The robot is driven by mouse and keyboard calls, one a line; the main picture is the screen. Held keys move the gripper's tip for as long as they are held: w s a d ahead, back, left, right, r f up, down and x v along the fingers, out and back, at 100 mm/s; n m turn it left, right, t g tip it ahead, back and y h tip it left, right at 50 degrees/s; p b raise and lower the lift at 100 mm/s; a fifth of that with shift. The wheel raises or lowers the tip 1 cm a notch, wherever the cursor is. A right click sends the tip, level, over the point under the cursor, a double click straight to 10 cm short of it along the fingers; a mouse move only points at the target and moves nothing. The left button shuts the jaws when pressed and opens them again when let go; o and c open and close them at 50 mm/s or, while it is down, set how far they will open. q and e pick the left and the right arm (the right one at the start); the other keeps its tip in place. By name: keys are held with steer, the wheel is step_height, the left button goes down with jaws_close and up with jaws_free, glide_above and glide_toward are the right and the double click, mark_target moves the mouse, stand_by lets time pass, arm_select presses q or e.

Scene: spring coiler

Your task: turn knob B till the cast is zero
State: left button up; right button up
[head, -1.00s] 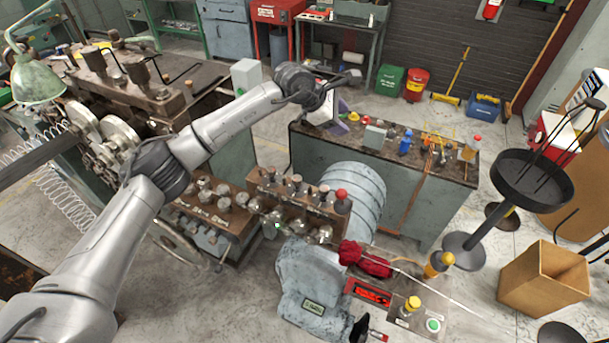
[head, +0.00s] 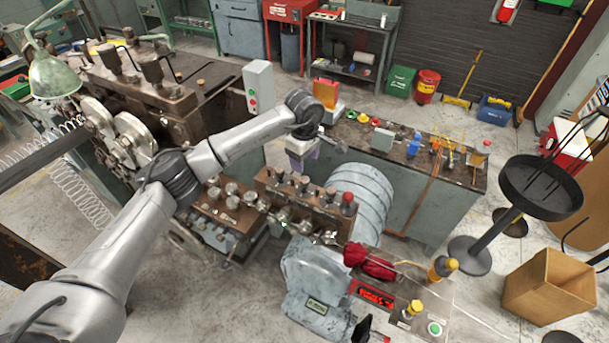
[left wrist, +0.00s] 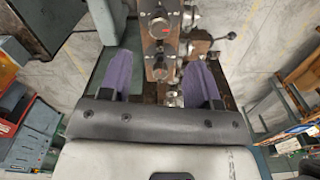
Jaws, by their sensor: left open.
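The wire straightener (head: 300,203) is a brown block with a row of upright knobs along its top. One knob at its right end is red-topped (head: 348,198). I cannot read which knob is B. My left gripper (head: 303,165) is above and behind the block, pointing down, its fingers partly hidden. In the left wrist view its two purple fingers (left wrist: 160,65) are spread apart, with the block (left wrist: 158,45) showing between and beyond them. They hold nothing. A red readout (head: 375,297) is lit on the front panel, its digits unreadable. My right gripper is not in view.
A grey ribbed drum (head: 362,195) stands behind the block's right end. A bench (head: 410,170) with small items lies beyond. A switch box (head: 258,88) stands left of the gripper. Red cloth (head: 370,262) lies near the panel. A black round stand (head: 540,188) is at right.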

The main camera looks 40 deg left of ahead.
mark_target(304, 179)
arm_select(q)
step_height(304, 179, down, 8)
steer(key=shift+f+p, duration=0.1)
steer(key=shift+p, duration=0.95)
steer(key=c, duration=0.9)
